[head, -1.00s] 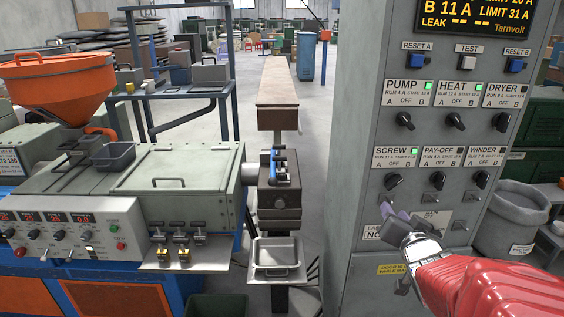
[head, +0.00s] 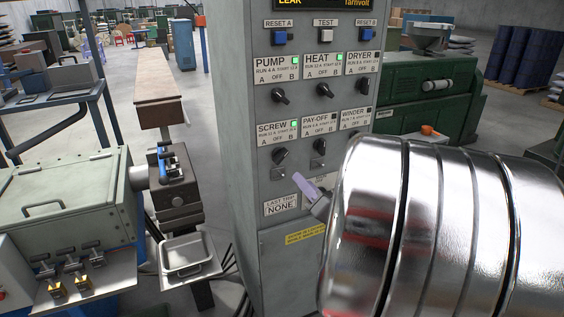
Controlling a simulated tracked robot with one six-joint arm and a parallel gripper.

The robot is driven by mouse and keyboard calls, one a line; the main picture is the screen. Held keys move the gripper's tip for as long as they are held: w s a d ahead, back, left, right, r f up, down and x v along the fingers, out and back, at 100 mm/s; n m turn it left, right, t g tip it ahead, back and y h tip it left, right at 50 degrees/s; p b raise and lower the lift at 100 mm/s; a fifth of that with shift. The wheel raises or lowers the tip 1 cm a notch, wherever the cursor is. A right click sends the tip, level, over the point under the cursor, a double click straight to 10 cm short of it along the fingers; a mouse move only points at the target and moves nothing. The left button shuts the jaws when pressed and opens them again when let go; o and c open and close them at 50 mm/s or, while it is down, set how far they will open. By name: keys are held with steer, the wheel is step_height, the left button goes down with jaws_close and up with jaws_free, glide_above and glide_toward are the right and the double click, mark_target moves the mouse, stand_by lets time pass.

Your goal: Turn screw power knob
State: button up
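The black SCREW knob (head: 280,156) is on the grey power cabinet (head: 245,150), under its label (head: 279,134) with a lit green lamp. A and B flank the OFF mark on the label; the exact knob angle is too small to read. My gripper (head: 304,187) shows as one purple fingertip and a bit of grey metal, just below and right of the SCREW knob, apparently apart from it. My large shiny arm link hides the rest, so the finger opening cannot be judged.
The PUMP knob (head: 280,96) and HEAT knob (head: 325,90) above have green lamps lit. The PAY-OFF knob (head: 320,146) is close on the right, its lamp dark. My arm partly covers the WINDER area. A metal tray (head: 190,262) stands left of the cabinet.

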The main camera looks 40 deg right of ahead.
mark_target(282, 159)
steer(key=x, duration=1.3)
steer(key=shift+w+d+f, duration=0.1)
steer(key=shift+w+d, duration=0.05)
steer(key=shift+w, duration=0.2)
jaws_close()
